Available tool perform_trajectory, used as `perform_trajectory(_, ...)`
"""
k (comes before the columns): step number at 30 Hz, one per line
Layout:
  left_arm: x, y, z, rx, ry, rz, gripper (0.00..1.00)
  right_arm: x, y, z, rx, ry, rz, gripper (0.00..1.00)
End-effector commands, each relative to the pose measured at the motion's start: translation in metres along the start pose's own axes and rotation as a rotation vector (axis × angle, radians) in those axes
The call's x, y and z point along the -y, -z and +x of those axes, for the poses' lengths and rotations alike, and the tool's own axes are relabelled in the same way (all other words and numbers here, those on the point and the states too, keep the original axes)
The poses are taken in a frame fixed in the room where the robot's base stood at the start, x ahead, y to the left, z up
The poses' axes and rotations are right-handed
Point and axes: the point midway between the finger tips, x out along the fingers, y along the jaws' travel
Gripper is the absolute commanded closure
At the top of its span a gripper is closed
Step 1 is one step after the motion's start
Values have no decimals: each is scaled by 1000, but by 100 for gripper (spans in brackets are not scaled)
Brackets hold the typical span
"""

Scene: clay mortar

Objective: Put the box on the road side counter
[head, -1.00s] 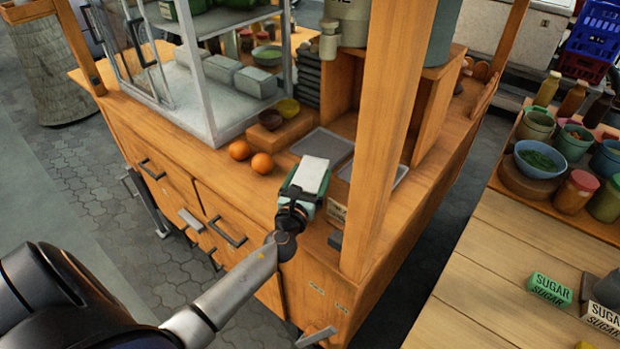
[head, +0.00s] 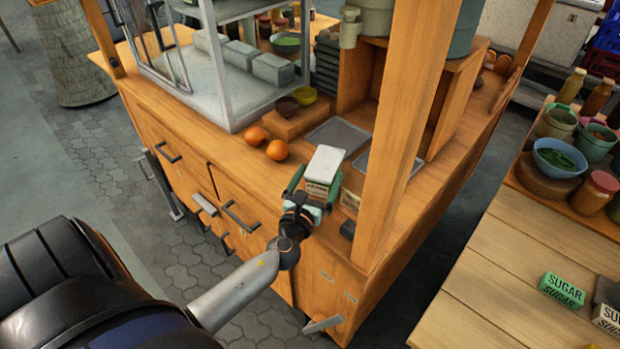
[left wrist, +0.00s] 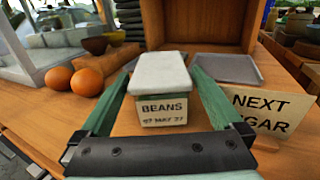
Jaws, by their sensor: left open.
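A small box (head: 325,164) with a pale lid and a tan side stands upright on the wooden counter (head: 230,163). In the left wrist view the box (left wrist: 160,85) has a label reading BEANS. My left gripper (head: 313,183) is open at the near edge of the counter. Its green fingers (left wrist: 160,95) lie on either side of the box, with gaps showing beside it. My right gripper is in neither view.
A wooden post (head: 408,130) rises right of my gripper. Grey trays (head: 338,136) lie behind the box. A plank table (head: 500,260) with sugar boxes is at the right.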

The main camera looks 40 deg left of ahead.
Motion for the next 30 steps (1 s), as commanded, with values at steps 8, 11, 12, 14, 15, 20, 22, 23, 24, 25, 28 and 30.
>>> perform_trajectory(8,0,2,-52,-1,0,0,0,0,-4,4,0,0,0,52)
perform_trajectory(11,0,1,-63,0,-1,0,0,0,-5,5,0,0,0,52)
perform_trajectory(12,0,1,-66,-1,-1,0,0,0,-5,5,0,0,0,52)
perform_trajectory(14,0,0,-69,0,0,-1,0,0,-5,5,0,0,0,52)
perform_trajectory(15,0,0,-70,1,0,-1,0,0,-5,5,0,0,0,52)
perform_trajectory(20,0,0,-72,1,-1,-1,0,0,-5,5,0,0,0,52)
perform_trajectory(22,0,0,-72,1,-1,-1,0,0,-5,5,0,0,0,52)
perform_trajectory(23,0,0,-72,1,-1,-1,0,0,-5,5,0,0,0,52)
perform_trajectory(24,0,0,-72,1,-1,-1,0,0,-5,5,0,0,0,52)
perform_trajectory(25,0,0,-72,1,-1,-2,0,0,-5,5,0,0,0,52)
perform_trajectory(28,-4,-2,-73,-4,-22,-57,0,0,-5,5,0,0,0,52)
perform_trajectory(30,-11,-3,-76,-16,-65,-176,0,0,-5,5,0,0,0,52)
